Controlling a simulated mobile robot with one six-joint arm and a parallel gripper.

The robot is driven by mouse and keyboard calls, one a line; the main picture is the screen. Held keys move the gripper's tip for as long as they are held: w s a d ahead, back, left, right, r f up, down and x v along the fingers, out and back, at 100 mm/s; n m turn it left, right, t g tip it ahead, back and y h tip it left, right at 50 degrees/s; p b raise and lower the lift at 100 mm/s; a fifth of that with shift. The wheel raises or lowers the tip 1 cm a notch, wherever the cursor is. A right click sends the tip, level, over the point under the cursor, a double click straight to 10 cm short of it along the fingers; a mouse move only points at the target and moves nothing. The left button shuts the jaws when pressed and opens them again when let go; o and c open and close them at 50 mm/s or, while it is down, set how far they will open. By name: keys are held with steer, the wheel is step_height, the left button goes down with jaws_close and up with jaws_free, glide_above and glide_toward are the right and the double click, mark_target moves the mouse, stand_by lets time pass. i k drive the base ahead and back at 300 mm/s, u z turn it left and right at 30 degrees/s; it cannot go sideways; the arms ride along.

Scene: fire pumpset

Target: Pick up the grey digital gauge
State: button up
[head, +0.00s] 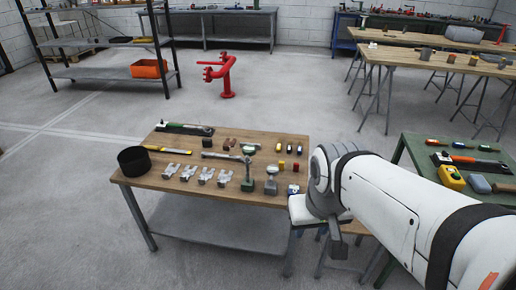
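I cannot make out the fingers of my gripper.
A green table (410,150) with tools stands at right. A red hydrant pipe (226,78) stands behind on open floor.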

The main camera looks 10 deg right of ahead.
mark_target(272, 170)
steer(key=i, duration=0.9)
steer(key=u, duration=0.05)
